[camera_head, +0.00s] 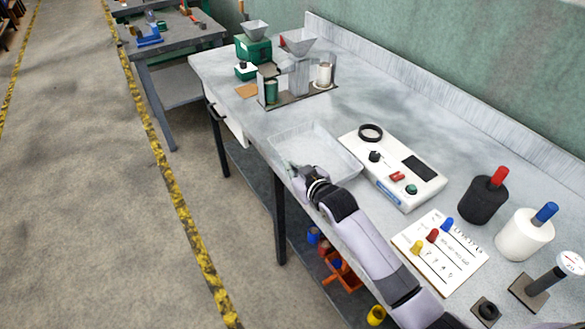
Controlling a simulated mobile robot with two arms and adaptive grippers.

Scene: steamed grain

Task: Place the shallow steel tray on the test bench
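The shallow steel tray (336,158) is pale grey, rectangular and empty-looking. It is at the front edge of the grey bench (385,120), beside the white instrument box. I cannot tell whether it rests fully on the top or is slightly above it. My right gripper (293,169) is at the tray's near wall, with my arm reaching in from the lower right. The fingers are small and partly hidden by the wrist, so their grip on the wall is unclear. My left gripper is not in view.
A white instrument box (427,180) with knobs stands right of the tray. A grinder-like stand with cans (297,78) is behind it. Black (482,202) and white (524,236) bottles and a card with coloured pegs (447,262) are at right. Bare bench top lies behind the tray.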

